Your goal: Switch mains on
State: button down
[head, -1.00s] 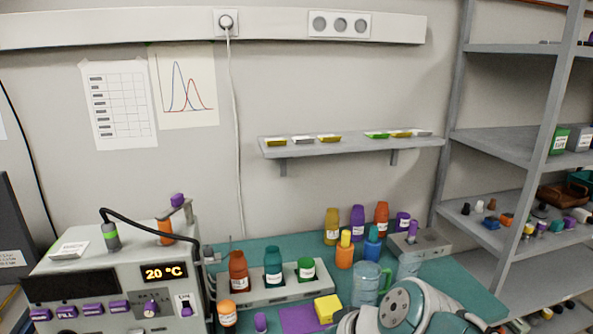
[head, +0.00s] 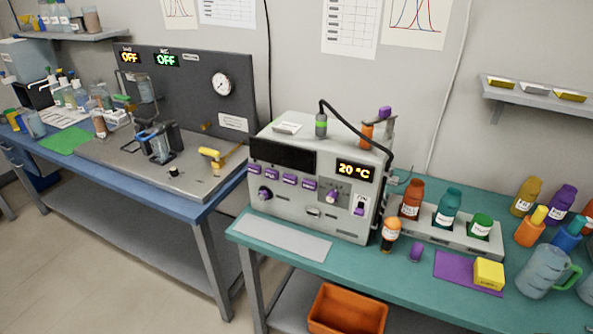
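A light grey bench instrument (head: 330,160) stands on the teal bench at the centre. Its front has a dark blank screen (head: 282,154), a lit orange display (head: 356,169) reading 20 °C, and several purple buttons and knobs. A small white switch plate (head: 360,206) with a dark rocker or toggle sits at the lower right of the front. Its label and position are too small to tell. On the blue bench at the left, a dark panel (head: 190,90) carries two displays, one yellow (head: 129,57) and one green (head: 166,60), both reading OFF. My gripper is not in view.
Right of the instrument, a grey rack (head: 445,236) holds several bottles. An orange-capped bottle (head: 390,234) and a purple cap (head: 416,253) stand close in front. A yellow block (head: 489,273) and a clear jug (head: 543,271) are farther right. A grey mat (head: 283,236) lies clear in front.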

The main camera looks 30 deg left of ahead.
aim_at(358, 211)
jog(key=u, duration=1.05)
